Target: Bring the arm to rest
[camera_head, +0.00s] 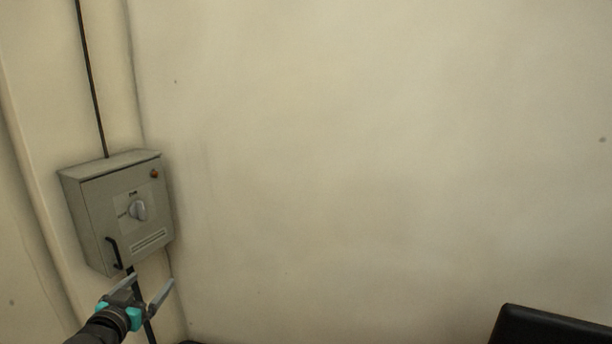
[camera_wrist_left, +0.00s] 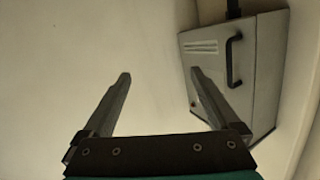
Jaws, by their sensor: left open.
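My left gripper (camera_head: 148,286) is at the lower left of the head view, just below a grey wall box. Its two fingers are apart with nothing between them. In the left wrist view the left gripper (camera_wrist_left: 160,85) also shows open and empty, with pale wall behind the gap. One finger overlaps the box in that view. My right gripper is not in view.
A dark cable (camera_head: 92,80) runs down the wall to the top of the box. A black object (camera_head: 545,328) shows at the lower right edge; what it is cannot be told. The pale wall (camera_head: 380,150) between them is bare.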

